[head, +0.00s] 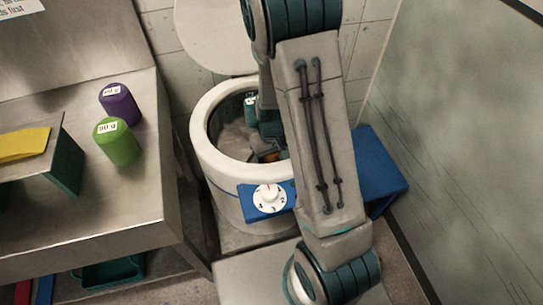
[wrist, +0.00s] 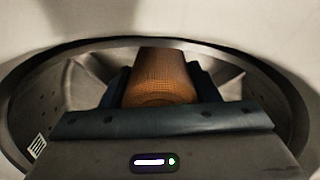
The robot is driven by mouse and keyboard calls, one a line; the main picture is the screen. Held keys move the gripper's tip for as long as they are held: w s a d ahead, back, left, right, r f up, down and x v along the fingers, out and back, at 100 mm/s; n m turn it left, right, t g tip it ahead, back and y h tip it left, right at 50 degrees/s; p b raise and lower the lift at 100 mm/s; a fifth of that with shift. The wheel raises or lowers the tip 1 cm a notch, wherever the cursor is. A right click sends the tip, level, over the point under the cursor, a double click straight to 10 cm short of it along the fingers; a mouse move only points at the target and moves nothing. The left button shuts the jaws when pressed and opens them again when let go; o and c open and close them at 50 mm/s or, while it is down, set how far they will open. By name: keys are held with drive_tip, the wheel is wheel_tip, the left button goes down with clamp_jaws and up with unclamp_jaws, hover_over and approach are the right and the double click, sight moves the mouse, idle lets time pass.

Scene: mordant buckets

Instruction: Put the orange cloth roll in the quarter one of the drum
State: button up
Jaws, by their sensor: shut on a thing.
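The orange cloth roll (wrist: 162,80) is held between the two dark fingers of my gripper (wrist: 160,90) in the wrist view. The drum (head: 207,150) is a white round tub with its lid raised, and grey dividing walls show inside it. My gripper reaches down through the drum's opening, and a bit of orange (head: 270,156) shows there in the head view. My arm hides the right part of the drum. The wrist view shows the drum's grey inner wall (wrist: 75,85) around the roll. I cannot tell which quarter is under the roll.
A white numbered dial (head: 268,198) with a red mark at its top sits on a blue panel on the drum's front. A teal object (head: 251,110) is inside the drum. Purple (head: 120,103) and green (head: 117,142) rolls stand on the steel bench at left. A wall is at right.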

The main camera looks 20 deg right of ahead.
drive_tip(key=o, duration=1.1)
drive_tip(key=shift+f, duration=0.1)
drive_tip(key=shift+o, duration=0.2)
wheel_tip(320, 180, up, 12)
drive_tip(key=shift+r+p, duration=0.2)
drive_tip(key=shift+p, duration=0.35)
drive_tip(key=s+r+m+t, duration=0.2)
drive_tip(key=s+r+t, duration=0.1)
drive_tip(key=s+r, duration=1)
drive_tip(key=shift+s, duration=0.4)
